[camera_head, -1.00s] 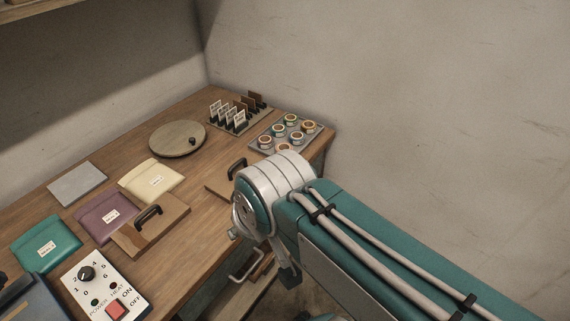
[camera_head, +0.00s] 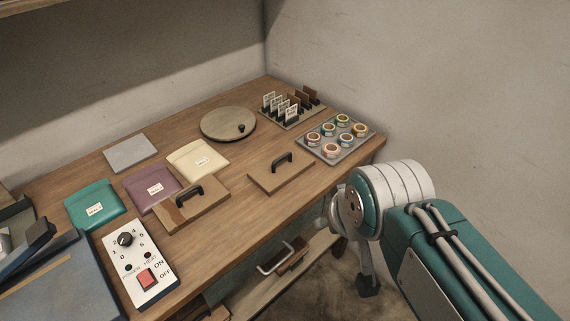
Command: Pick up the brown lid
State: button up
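Two flat brown wooden boards with black handles lie on the table. The left one (camera_head: 215,208) has a darker stained patch and lies in front of the purple and cream pouches. The right one (camera_head: 262,180) is plain and lies nearer the tape tray. A round brown disc (camera_head: 222,120) with a small dark knob lies farther back. I cannot tell which of these is the brown lid. What seems to be part of my gripper (camera_head: 367,284) hangs below my arm's joint, off the table's right front edge, apart from the boards. Its fingers are mostly hidden.
A grey tray of tape rolls (camera_head: 352,152) and a card rack (camera_head: 292,116) stand at the back right. Teal (camera_head: 95,204), purple (camera_head: 152,189) and cream (camera_head: 198,160) pouches, a control box (camera_head: 141,263) and a blue case (camera_head: 65,285) occupy the left. A shelf (camera_head: 262,291) lies below.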

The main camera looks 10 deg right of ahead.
aim_at(272, 176)
jog(key=i+l+u, duration=0.25)
jog(key=l+u, duration=0.25)
jog(key=i+l+u, duration=0.25)
jog(key=l, duration=0.2)
jog(key=l+u, duration=0.25)
jog(key=k+l, duration=0.05)
jog(key=l, duration=0.05)
